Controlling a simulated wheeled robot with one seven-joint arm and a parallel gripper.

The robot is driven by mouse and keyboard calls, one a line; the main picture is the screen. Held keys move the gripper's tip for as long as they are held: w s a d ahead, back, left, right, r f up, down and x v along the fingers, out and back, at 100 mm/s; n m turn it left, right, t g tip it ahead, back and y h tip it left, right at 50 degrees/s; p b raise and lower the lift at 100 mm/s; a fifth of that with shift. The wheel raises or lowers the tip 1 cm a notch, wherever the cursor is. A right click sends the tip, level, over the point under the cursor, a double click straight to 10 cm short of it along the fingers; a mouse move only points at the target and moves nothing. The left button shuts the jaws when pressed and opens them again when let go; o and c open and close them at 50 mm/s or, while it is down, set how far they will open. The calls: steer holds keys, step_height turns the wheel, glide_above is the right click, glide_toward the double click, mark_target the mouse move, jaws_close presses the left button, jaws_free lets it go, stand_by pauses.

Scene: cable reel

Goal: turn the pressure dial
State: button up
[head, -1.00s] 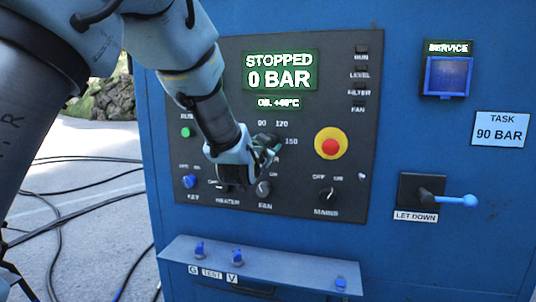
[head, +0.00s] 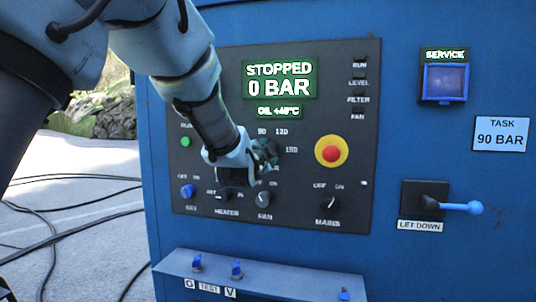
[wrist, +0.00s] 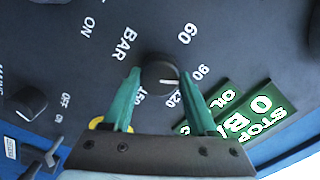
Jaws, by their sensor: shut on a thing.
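The pressure dial (wrist: 160,75) is a dark round knob on the black panel, ringed by the marks 60, 90, 120 and 150. Its small white pointer line faces the 90 to 120 side in the wrist view. My gripper (wrist: 161,79) has its two green fingers on either side of the knob and is shut on it. In the head view my gripper (head: 264,152) covers most of the dial. The display (head: 279,80) reads STOPPED, 0 BAR, and the task label (head: 500,134) reads 90 BAR.
A red stop button (head: 331,151) on a yellow ring is right of the dial. Heater, fan (head: 264,199) and mains (head: 326,194) knobs lie below. A blue-tipped let-down lever (head: 462,207) sticks out at the right. A ledge (head: 265,275) with small blue valves juts out below.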

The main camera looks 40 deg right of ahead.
stand_by(0.3)
steer(key=o, duration=1.4)
steer(key=b+v, duration=0.2)
steer(key=v, duration=0.8)
steer(key=shift+s+a+b, duration=0.2)
steer(key=shift+a+b, duration=0.15)
